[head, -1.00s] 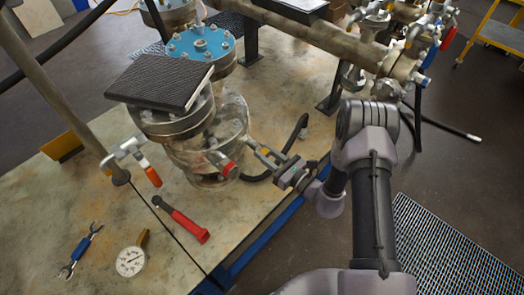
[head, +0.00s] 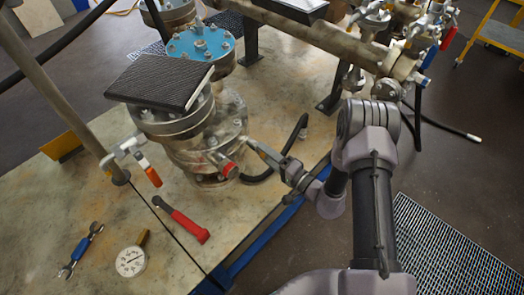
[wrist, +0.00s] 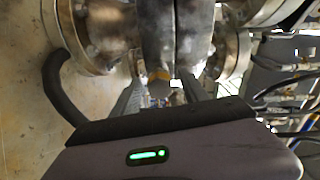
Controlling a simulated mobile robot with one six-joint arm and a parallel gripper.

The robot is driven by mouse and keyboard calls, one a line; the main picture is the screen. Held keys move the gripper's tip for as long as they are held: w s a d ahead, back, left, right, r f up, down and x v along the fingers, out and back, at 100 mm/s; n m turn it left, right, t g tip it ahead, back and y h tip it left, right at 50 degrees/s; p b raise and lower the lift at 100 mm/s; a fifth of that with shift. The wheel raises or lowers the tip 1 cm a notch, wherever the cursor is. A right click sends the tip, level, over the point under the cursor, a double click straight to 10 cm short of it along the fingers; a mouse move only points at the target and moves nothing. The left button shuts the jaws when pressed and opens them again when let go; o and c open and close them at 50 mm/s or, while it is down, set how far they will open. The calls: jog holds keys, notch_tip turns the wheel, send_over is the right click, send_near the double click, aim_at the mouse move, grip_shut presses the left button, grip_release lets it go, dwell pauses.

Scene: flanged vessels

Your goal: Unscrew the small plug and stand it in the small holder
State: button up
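My gripper (head: 252,146) is at the right side of the near flanged vessel (head: 205,155), close to its wall. In the wrist view my gripper (wrist: 161,98) has its two fingers apart, pointing at the vessel's flanges. A small grey rounded part (wrist: 159,89) with an orange-yellow patch (wrist: 160,74) above it shows in the gap. I cannot tell whether this is the small plug or whether the fingers touch it. A red-capped fitting (head: 229,170) sticks out of the vessel just left of the gripper. I cannot make out the small holder.
A black ribbed plate (head: 160,80) lies on the vessel. A red-handled tool (head: 181,219), a blue-handled wrench (head: 80,250) and a dial gauge (head: 131,261) lie on the bench. A black hose (wrist: 62,90) curves beside the gripper.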

jog(key=shift+d, duration=0.1)
jog(key=p+v, duration=0.3)
jog(key=v, duration=1.4)
jog(key=shift+p, duration=0.35)
jog(key=shift+s, duration=0.15)
jog(key=shift+c, duration=0.3)
